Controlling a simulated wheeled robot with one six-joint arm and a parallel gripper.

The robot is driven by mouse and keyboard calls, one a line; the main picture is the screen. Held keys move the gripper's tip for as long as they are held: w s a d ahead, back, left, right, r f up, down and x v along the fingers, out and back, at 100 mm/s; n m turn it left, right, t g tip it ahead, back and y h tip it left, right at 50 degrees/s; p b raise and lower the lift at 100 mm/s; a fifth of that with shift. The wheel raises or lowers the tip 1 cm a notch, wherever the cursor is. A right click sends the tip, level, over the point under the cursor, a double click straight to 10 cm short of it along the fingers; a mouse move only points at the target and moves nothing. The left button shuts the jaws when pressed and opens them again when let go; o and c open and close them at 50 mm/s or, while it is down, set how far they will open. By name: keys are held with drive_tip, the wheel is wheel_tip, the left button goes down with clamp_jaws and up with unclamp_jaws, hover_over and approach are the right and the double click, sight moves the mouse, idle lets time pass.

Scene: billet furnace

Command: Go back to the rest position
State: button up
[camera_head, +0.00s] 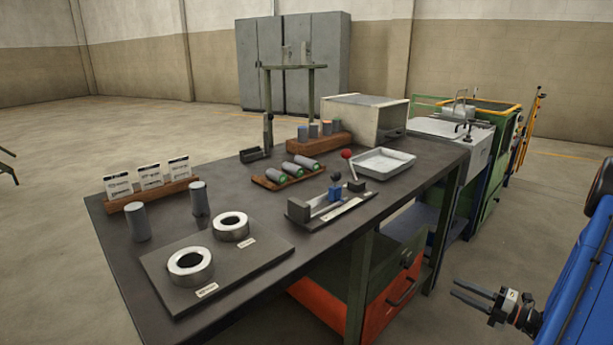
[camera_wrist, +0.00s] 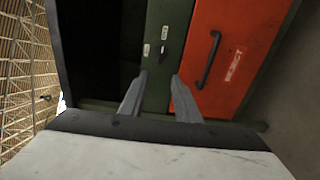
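My gripper (camera_head: 476,298) is at the lower right of the head view, beside the table and apart from it. Its two fingers are spread with a gap between them and nothing in it. In the wrist view the fingers of my gripper (camera_wrist: 158,95) also stand apart and empty. Beyond them are a dark green drawer front (camera_wrist: 168,50) and a red drawer front (camera_wrist: 235,50) with a black handle and the word REJECT.
The dark table (camera_head: 240,275) holds two metal rings (camera_head: 190,266), grey cylinders (camera_head: 137,222), a clamp fixture (camera_head: 330,203), a white tray (camera_head: 383,163) and a wooden rack (camera_head: 290,174). The red drawer (camera_head: 375,300) is under the table. Open floor (camera_head: 555,215) lies right of it.

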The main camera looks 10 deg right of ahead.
drive_tip(key=s+a+r+n+g, duration=0.3)
drive_tip(key=a+r+n+g, duration=0.1)
drive_tip(key=a+n, duration=0.4)
drive_tip(key=s+a+r+n+g+h, duration=0.1)
drive_tip(key=s+a+r+n+g, duration=0.3)
drive_tip(key=a+n, duration=0.4)
drive_tip(key=s+a+r+n+g, duration=0.35)
drive_tip(key=a+r+n, duration=0.2)
drive_tip(key=a, duration=0.45)
drive_tip(key=s+a+r+n+t+h, duration=0.1)
drive_tip(key=s+r+n+h, duration=0.3)
drive_tip(key=s+n, duration=0.4)
drive_tip(key=s+a+r+n+t+h, duration=0.1)
drive_tip(key=s+r+n+h, duration=0.3)
drive_tip(key=n, duration=1.2)
drive_tip(key=s+h, duration=0.2)
drive_tip(key=s, duration=0.1)
drive_tip(key=shift+s+a+r+t, duration=0.35)
drive_tip(key=shift+s+a, duration=0.05)
drive_tip(key=shift+o, duration=0.2)
